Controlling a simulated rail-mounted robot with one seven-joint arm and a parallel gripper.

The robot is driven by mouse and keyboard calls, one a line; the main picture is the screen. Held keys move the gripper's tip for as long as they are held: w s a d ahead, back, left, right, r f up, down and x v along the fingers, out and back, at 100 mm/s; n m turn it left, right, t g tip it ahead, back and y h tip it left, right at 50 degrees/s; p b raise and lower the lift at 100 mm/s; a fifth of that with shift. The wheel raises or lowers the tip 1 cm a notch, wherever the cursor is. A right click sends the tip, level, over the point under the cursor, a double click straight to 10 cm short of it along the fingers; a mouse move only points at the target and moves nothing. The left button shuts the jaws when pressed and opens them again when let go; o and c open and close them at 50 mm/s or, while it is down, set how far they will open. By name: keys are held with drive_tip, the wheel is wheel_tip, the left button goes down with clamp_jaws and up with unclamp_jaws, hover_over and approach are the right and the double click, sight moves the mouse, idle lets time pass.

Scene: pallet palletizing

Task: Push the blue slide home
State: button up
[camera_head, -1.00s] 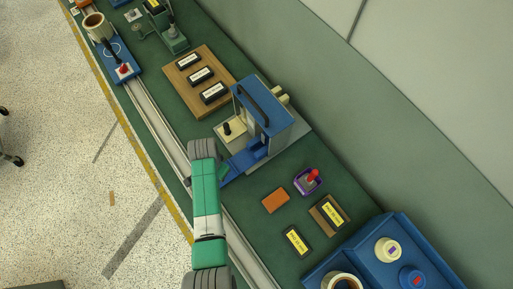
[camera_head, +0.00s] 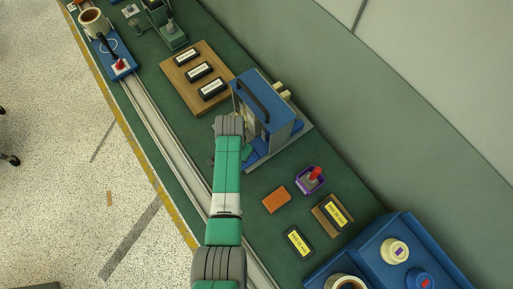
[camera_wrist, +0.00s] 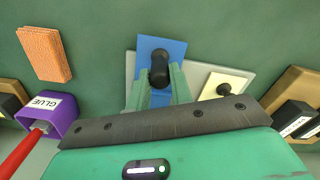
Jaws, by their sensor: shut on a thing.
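The blue slide (camera_wrist: 165,46) is a flat plate with an upright black knob (camera_wrist: 159,66) in the wrist view. My gripper (camera_wrist: 160,78) has its green fingers on both sides of the knob and is shut on it. In the head view my gripper (camera_head: 247,154) is at the near side of the blue fixture (camera_head: 262,98), which has a black handle on top and stands on a grey base. My arm hides most of the slide there, so how deep it sits cannot be told.
A cream block with a black knob (camera_wrist: 226,89) is beside the slide. A purple glue holder (camera_head: 309,180), an orange block (camera_head: 276,199) and labelled blocks (camera_head: 298,242) lie to the right. A wooden board (camera_head: 197,77) is at the left, and a blue tray (camera_head: 372,246) at the lower right.

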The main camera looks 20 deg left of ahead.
drive_tip(key=w+d+b, duration=0.2)
drive_tip(key=w, duration=0.1)
drive_tip(key=shift+w+d, duration=0.1)
drive_tip(key=shift+w, duration=0.15)
drive_tip(key=o, duration=1)
drive_tip(key=shift+r, duration=0.1)
wheel_tip(320, 180, up, 7)
drive_tip(key=p, duration=0.7)
